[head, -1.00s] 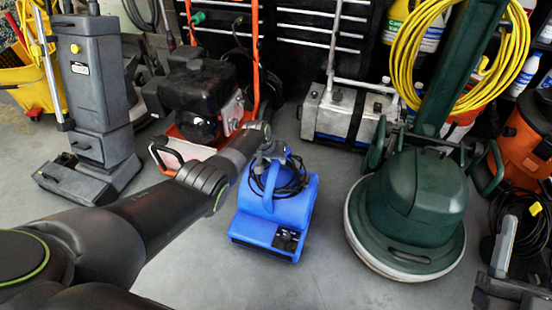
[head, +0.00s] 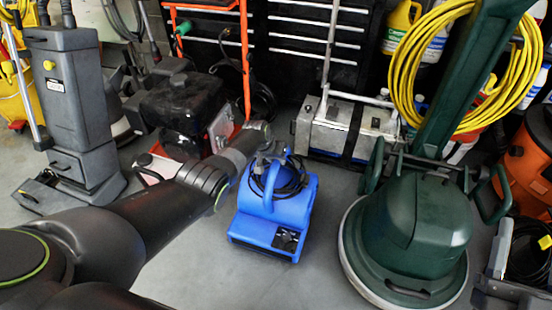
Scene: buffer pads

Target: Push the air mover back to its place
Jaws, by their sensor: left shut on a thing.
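The blue air mover (head: 270,235) stands upright on the grey floor in the middle of the head view, its dark coiled cord (head: 291,180) lying over its top. My left gripper (head: 272,154) is at the top of the air mover and is shut on its blue carry handle (head: 269,190). The fingertips are partly hidden by the handle and cord.
A green floor polisher (head: 415,225) stands close on the right. A silver machine (head: 345,127) and a black-and-orange machine (head: 185,112) stand behind the air mover, against a black tool chest (head: 297,45). A grey upright scrubber (head: 70,90) is at left. Some floor behind the air mover is clear.

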